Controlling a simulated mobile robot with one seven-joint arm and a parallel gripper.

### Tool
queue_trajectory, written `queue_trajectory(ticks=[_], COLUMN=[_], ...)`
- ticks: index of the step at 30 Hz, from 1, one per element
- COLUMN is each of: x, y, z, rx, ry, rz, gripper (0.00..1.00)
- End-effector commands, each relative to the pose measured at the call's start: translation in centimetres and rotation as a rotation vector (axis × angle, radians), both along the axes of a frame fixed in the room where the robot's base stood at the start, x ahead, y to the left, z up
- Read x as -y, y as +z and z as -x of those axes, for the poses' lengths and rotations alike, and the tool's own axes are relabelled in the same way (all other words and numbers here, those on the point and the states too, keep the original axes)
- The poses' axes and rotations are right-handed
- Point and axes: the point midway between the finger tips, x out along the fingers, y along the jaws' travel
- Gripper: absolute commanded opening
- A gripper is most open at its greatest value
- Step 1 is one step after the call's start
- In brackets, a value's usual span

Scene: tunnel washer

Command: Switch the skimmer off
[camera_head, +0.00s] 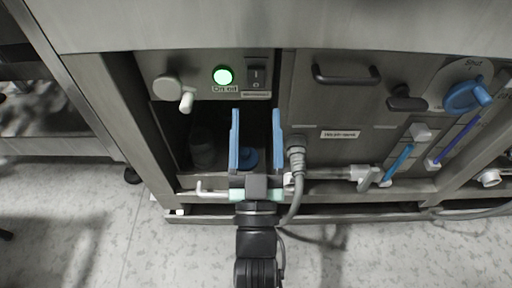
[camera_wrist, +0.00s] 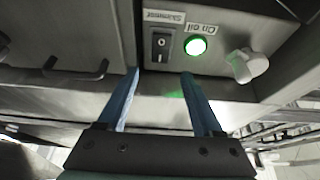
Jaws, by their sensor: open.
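The skimmer switch (camera_head: 256,76) is a small black rocker on the grey panel, right of a lit green lamp (camera_head: 223,76). In the wrist view the picture is turned over; the switch (camera_wrist: 161,45) has a label reading "Skimmer" beside it, and the green lamp (camera_wrist: 196,46) glows next to it. My gripper (camera_head: 256,112) has two blue fingers, apart and empty, pointing toward the panel just below the switch. In the wrist view my gripper (camera_wrist: 160,75) has its fingertips near the panel's edge, with the switch between and beyond them. Contact with the switch is not seen.
A pale knob (camera_head: 167,88) sits left of the lamp. A dark handle (camera_head: 346,75) is on the door to the right. A grey hose (camera_head: 296,165) runs close beside my gripper's right finger. A dark open bay lies behind the fingers.

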Motion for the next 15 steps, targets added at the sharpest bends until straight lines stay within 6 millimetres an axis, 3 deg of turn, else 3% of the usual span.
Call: queue_trajectory(ticks=[6, 15], x=[0.0, 0.0], y=[-1.4, -2.5], z=[3.4, 5.4], rx=[-0.005, 0.000], ry=[0.000, 0.001], rz=[0.000, 0.000], gripper=[0.68, 0.68])
